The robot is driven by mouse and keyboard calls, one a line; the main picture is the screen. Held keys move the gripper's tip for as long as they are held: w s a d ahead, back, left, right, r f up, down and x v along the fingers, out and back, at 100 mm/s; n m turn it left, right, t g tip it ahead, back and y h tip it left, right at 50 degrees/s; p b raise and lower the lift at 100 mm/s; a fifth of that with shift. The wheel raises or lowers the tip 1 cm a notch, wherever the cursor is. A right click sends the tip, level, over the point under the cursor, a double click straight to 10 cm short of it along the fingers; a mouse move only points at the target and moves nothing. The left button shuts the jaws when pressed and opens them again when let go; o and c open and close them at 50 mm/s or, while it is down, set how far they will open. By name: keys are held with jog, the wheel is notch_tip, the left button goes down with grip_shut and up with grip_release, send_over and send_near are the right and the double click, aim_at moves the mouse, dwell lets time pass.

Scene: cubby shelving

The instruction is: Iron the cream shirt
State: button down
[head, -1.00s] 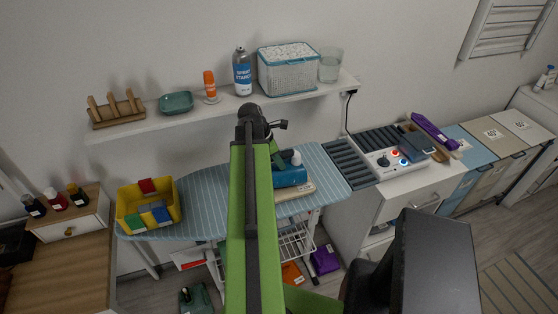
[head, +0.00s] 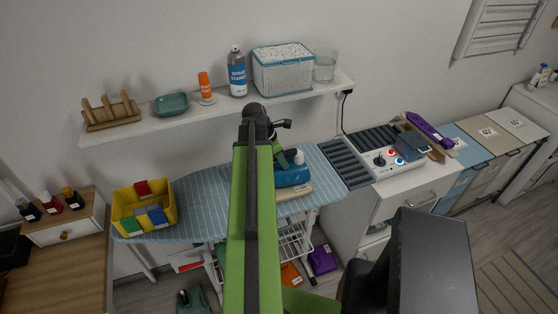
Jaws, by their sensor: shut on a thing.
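The blue iron (head: 292,177) is on the striped ironing board (head: 200,199), just right of my green arm. A flat cream piece (head: 296,192) shows under and in front of the iron; it looks like part of the cream shirt, but most of it is hidden by the iron and my arm. My gripper (head: 281,159) reaches down at the iron's top and is shut on it; its fingertips are mostly hidden behind my arm. I cannot tell whether the iron touches the cloth.
A yellow bin (head: 122,225) with coloured pieces stands on the board's left end. A ribbed dark rest (head: 344,165) and a control panel (head: 402,170) are at right. A wall shelf (head: 215,107) above holds a spray can (head: 237,75) and a basket (head: 283,76).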

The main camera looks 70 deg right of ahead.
jog(key=shift+s+d, duration=0.5)
jog(key=shift+s, duration=0.2)
jog(key=shift+s+d, duration=0.5)
jog(key=shift+s, duration=0.15)
jog(key=shift+w, duration=0.1)
jog(key=shift+w+a, duration=0.95)
jog(key=shift+w, duration=0.2)
jog(key=shift+w+a, duration=0.9)
jog(key=shift+w, duration=0.25)
notch_tip(320, 180, up, 6)
jog(key=p, duration=0.6)
jog(key=shift+r, duration=0.1)
jog(key=shift+s, duration=0.1)
